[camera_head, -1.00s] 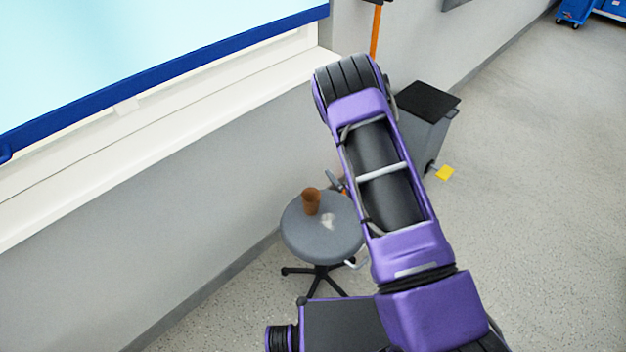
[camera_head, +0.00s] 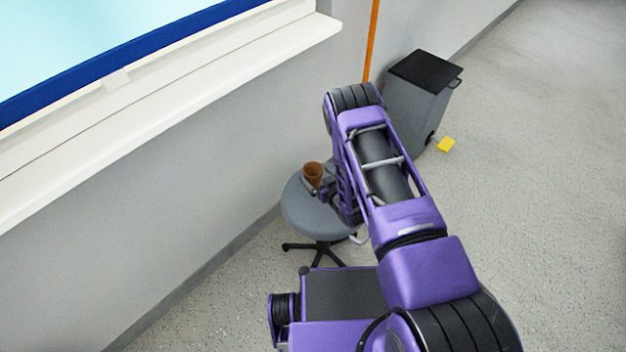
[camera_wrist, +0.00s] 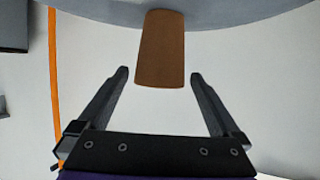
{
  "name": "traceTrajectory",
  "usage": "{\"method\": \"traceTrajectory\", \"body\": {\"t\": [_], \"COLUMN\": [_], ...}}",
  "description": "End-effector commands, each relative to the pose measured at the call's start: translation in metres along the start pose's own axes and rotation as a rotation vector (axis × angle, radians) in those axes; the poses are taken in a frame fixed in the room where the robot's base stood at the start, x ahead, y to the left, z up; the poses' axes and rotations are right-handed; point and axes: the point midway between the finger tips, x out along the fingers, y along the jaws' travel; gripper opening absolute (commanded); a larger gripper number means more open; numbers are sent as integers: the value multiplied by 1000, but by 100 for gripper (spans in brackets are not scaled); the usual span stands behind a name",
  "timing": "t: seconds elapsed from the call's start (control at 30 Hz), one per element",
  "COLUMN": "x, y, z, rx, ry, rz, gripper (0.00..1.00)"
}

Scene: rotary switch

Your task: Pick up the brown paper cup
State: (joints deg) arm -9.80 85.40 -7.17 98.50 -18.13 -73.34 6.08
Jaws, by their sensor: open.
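The brown paper cup (camera_head: 313,174) stands upright on the round grey seat of a stool (camera_head: 306,214), near its far side. In the wrist view the picture is upside down, and the cup (camera_wrist: 160,40) appears with its rim toward my gripper (camera_wrist: 160,73). My gripper is open, with one finger on each side of the cup's rim end and visible gaps on both sides. In the head view my gripper (camera_head: 324,190) is close beside the cup, partly hidden by my arm. My arm also covers the right part of the seat.
A wall with a white ledge (camera_head: 250,62) runs behind the stool. A grey bin with a black lid (camera_head: 418,95) and an orange pole (camera_head: 372,40) stand beyond my arm. A yellow object (camera_head: 446,145) lies on the floor. The floor at right is clear.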

Motion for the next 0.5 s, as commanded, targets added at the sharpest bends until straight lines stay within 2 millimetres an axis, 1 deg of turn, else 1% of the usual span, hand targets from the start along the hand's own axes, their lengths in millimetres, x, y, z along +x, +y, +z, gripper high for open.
{"method": "traceTrajectory", "body": {"t": [0.03,0.17,0.23,0.4,0.5], "x": [5,11,19,45,56], "y": [0,0,0,0,0], "z": [1,0,0,-3,-4], "rx": [-1,-1,-1,-2,-2], "ry": [0,0,0,0,0], "rz": [0,1,0,0,0], "gripper": [100,100,100,100,100]}}
